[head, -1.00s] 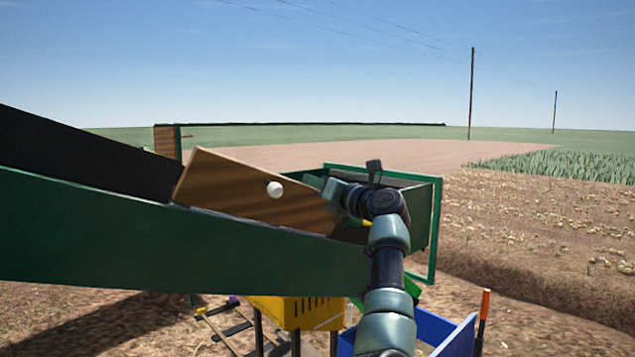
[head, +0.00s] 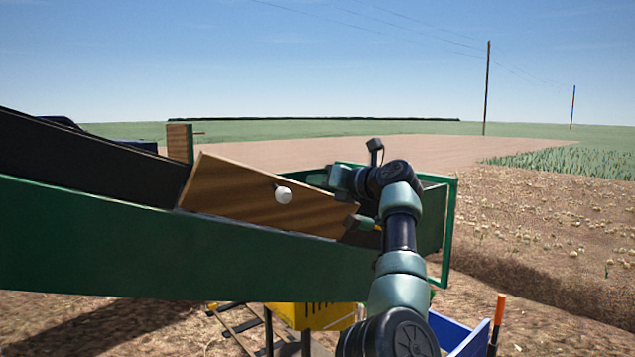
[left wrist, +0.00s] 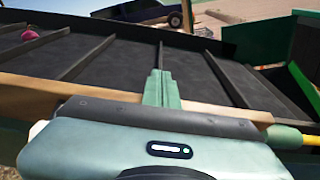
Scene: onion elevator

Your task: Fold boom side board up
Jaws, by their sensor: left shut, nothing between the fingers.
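The boom side board (head: 255,196) is a brown wooden panel with a white knob (head: 283,195) on its near face. It stands up along the top edge of the green boom side (head: 200,240), slanting down to the right with the boom. My left gripper (head: 318,178) is at the board's upper edge, right of the knob. In the left wrist view, its shut, empty green fingers (left wrist: 160,88) reach past the wooden edge over the dark ribbed belt (left wrist: 115,60). The hand hides part of the board (left wrist: 30,90). Whether they touch is unclear. My right gripper is out of view.
A green frame (head: 448,230) stands beyond the boom's right end. Below are a yellow crate (head: 320,315) and a blue bin (head: 465,335). A red onion (left wrist: 43,38) lies on the belt. A yellow rod-like part (left wrist: 288,137) is close right of the hand.

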